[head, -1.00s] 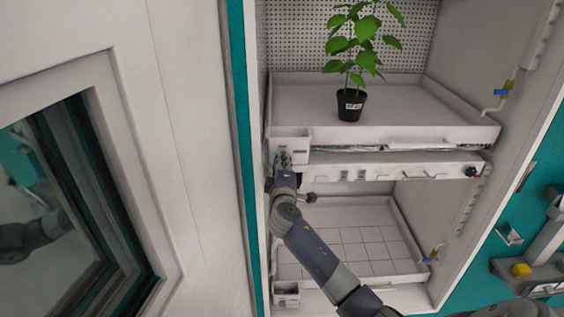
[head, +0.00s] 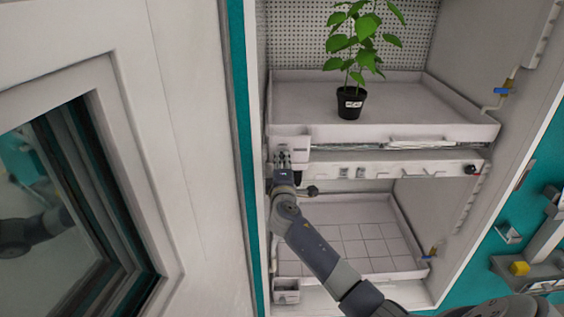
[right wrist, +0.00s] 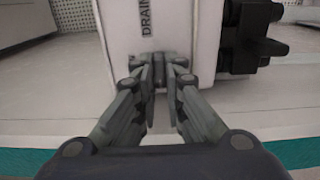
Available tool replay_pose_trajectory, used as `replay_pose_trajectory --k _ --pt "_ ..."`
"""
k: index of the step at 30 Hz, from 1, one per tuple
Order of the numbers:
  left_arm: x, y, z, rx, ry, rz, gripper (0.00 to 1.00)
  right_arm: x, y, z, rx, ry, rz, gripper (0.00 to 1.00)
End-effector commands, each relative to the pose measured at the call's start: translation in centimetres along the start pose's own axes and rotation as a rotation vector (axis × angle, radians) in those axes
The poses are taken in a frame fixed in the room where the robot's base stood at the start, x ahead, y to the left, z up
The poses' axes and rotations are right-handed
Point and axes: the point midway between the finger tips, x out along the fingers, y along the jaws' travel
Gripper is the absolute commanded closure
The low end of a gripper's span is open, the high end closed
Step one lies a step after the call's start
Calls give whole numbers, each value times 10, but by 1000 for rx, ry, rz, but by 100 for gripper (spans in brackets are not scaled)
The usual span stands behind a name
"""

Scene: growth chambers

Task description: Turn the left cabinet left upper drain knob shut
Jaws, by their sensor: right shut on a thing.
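The upper drain box (head: 291,142) is a small white box at the left front corner of the upper tray, in the left cabinet. It also shows in the right wrist view (right wrist: 185,25), where its face carries the word DRAIN. My right gripper (head: 284,157) is at the front of this box. In the right wrist view its two fingers (right wrist: 160,72) are close together against the face, just under the lettering. They are shut on the drain knob, which is mostly hidden between them, so its angle cannot be read. My left gripper is not in view.
A potted plant (head: 351,106) stands on the upper tray. A lower drain box (head: 286,285) sits below, at the lower tray's (head: 355,240) left corner. A black fitting (right wrist: 248,35) is right of the drain box. A large white door (head: 190,130) fills the left side.

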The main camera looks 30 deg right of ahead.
Motion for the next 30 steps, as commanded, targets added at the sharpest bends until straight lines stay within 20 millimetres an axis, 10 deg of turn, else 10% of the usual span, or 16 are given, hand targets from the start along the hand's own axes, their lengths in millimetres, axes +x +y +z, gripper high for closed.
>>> replay_pose_trajectory --k 3,17,30 --pt "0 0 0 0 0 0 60 0 -2 0 -3 1 -2 70" --pt "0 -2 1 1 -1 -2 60 -7 -1 0 0 1 -1 70" --pt "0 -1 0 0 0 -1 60 -81 -2 0 1 2 -4 70"
